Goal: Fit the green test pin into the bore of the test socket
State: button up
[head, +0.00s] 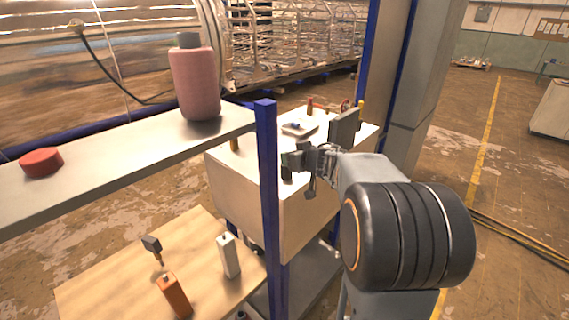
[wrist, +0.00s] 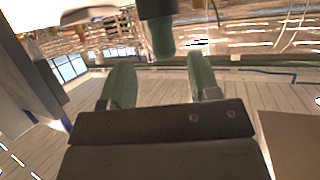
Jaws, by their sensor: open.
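In the wrist view a green pin (wrist: 162,42) shows end-on to a dark cylinder (wrist: 157,9), in line with it. The picture seems turned over, so the pin appears to stand up out of the cylinder. I cannot tell whether this cylinder is the test socket, or how deep the pin sits. My gripper (wrist: 161,82) is open, its two green fingers apart on either side of the pin's line; I see no contact. In the head view my gripper (head: 295,160) is over the near edge of the white-topped bench (head: 250,157); the pin is not clear there.
A dark upright panel (head: 344,126) stands on the bench close to my gripper, with a pale tray (head: 300,127) behind. A blue post (head: 268,190) rises left of my gripper. A shelf (head: 105,155) holds a pink bottle (head: 196,83) and red puck (head: 41,162).

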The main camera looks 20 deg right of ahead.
jog(key=shift+a+b+x, duration=0.15)
jog(key=shift+x, duration=1.35)
jog(key=shift+a+b+x, duration=0.15)
jog(key=shift+x, duration=1.35)
jog(key=shift+r, duration=0.1)
jog(key=c, duration=1)
notch_tip(320, 180, up, 10)
jog(key=p, duration=0.3)
